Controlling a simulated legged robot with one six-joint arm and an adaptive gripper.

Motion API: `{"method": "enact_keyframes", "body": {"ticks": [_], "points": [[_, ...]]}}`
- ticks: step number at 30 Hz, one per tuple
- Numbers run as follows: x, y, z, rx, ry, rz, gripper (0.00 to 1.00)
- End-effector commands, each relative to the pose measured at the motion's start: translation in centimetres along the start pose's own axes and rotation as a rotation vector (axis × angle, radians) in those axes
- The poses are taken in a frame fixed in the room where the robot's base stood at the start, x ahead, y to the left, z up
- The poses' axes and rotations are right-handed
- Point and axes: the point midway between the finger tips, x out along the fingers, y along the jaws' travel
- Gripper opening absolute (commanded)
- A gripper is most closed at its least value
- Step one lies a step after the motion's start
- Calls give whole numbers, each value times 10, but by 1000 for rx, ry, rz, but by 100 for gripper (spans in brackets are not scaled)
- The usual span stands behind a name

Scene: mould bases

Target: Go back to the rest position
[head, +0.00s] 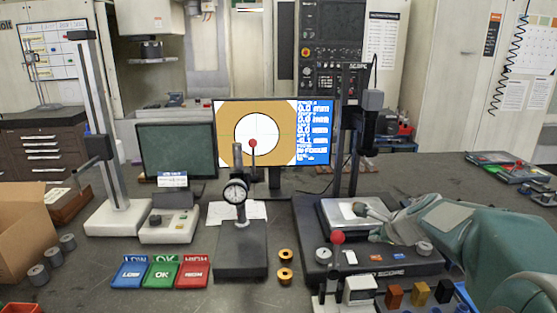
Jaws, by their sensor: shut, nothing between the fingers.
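My teal arm comes in from the right edge. My grey gripper (364,211) is at its end, over the dark base (310,218) of the measuring stand right of centre. It points left, near the light plate (335,213) on that base. The fingers look closed and I see nothing held in them. They are small and partly overlapped by the arm, and I cannot tell whether they touch the plate.
A dial gauge stand (240,257), two brass rings (285,257) and LOW, OK, HIGH bins (161,273) stand left of the arm. A red-knobbed lever (337,238) and small blocks (395,295) are near it. A screen (315,135) stands behind.

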Motion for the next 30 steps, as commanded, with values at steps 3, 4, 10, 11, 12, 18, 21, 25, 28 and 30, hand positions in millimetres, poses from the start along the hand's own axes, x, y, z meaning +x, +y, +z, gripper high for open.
{"method": "enact_keyframes", "body": {"ticks": [3,4,10,11,12,18,21,25,28,30], "points": [[-26,27,28,-236,-7,39,0],[-32,34,34,-296,-8,50,0],[-70,84,61,-686,-14,120,0],[-76,91,64,-744,-15,130,0],[-83,101,67,-820,-16,143,0],[-117,152,75,-1201,-18,210,0],[-133,177,73,-1388,-16,244,0],[-151,208,67,-1624,-12,291,0],[-161,227,60,-1776,-8,325,0],[-166,236,56,-1856,-6,344,0]]}}
